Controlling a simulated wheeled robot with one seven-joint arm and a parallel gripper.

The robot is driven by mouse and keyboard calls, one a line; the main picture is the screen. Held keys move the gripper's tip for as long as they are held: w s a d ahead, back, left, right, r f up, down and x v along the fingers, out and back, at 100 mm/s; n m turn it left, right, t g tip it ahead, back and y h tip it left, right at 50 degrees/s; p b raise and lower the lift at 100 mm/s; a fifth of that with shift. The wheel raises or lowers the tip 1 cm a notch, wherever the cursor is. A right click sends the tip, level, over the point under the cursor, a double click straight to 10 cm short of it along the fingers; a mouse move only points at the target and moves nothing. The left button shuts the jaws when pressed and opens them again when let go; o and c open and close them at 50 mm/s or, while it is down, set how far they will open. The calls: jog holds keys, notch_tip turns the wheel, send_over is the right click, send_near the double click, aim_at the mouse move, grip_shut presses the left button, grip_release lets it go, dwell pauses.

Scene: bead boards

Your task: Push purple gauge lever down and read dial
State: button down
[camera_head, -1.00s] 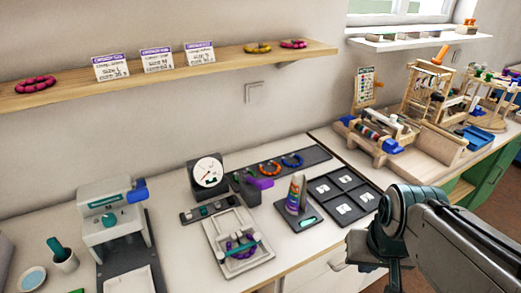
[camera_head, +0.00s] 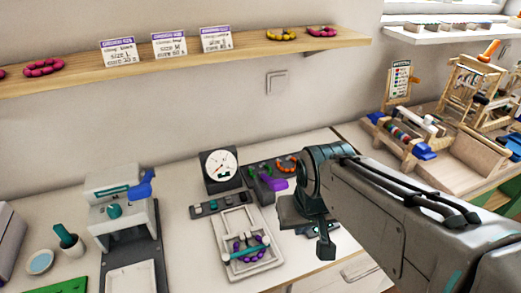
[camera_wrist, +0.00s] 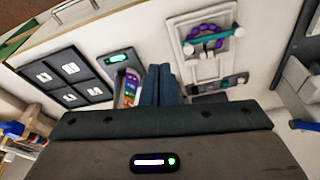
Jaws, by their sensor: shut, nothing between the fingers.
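The gauge is a dark box with a round white dial (camera_head: 221,166) and a thin needle, at the back of the bench in the head view. Its numbers are too small to read. The purple lever (camera_head: 272,182) sticks out at the gauge's right, its end pointing right and raised above the bench. My gripper (camera_head: 325,246) is right of the lever and nearer the front, apart from it. In the wrist view its two dark fingers (camera_wrist: 163,84) are together with nothing between them.
A pale tray (camera_head: 262,265) with a purple bead ring lies in front of the gauge. A press with a blue handle (camera_head: 143,184) stands left. A shelf (camera_head: 190,63) runs above.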

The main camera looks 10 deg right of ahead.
jog(key=w+r+n+p, duration=0.1)
jog(key=w+r+p, duration=0.1)
jog(key=w+r, duration=0.3)
jog(key=w+r+n+p, duration=0.1)
jog(key=w+r+p, duration=0.2)
jog(key=w, duration=1)
notch_tip(320, 180, up, 3)
jog(key=shift+r+y, duration=0.1)
jog(key=shift+y, duration=0.2)
jog(key=p, duration=0.1)
send_over(277, 180)
jog(key=x, duration=0.3)
jog(key=s+x, duration=0.1)
jog(key=x, duration=0.5)
jog(key=shift+s+d+f, duration=0.15)
jog(key=shift+d+f, duration=0.05)
jog(key=shift+f, duration=0.05)
jog(key=f, duration=0.1)
jog(key=s+f+p, duration=0.1)
jog(key=f, duration=0.1)
jog(key=shift+s+d, duration=0.15)
jog(key=shift+s+f, duration=0.2)
jog(key=shift+f, duration=0.3)
